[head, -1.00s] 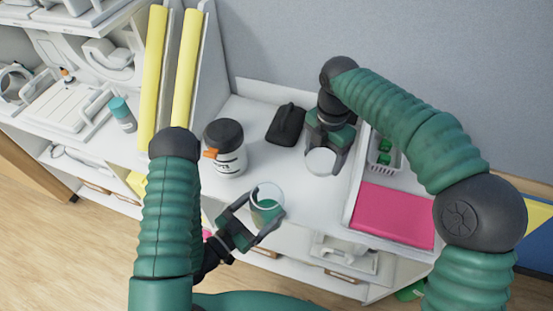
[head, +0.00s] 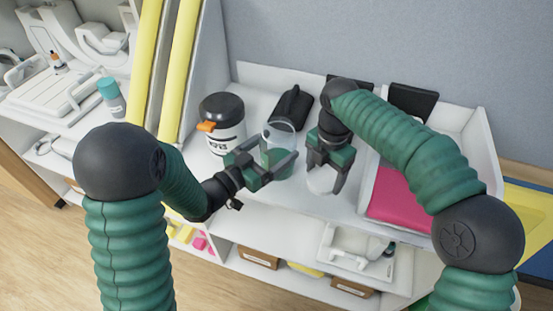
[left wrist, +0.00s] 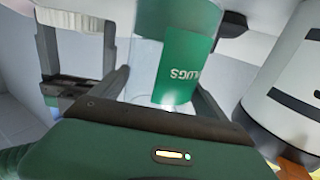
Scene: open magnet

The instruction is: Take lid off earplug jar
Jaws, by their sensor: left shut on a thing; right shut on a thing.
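The earplug jar (head: 280,137) is clear with a green label and is open at the top. My left gripper (head: 272,170) is shut on it at the counter's front part. The left wrist view shows the jar's green label (left wrist: 185,65) between the fingers. The round white lid (head: 320,181) is apart from the jar, to its right. My right gripper (head: 325,172) is shut on the lid, pointing down near the counter's front. I cannot tell whether jar or lid touches the counter.
A white canister with a black top and orange tab (head: 222,122) stands left of the jar; it also shows in the left wrist view (left wrist: 285,100). A black case (head: 292,104) lies behind. A tray with a pink item (head: 398,200) is at right. Yellow-edged panels (head: 186,70) stand at left.

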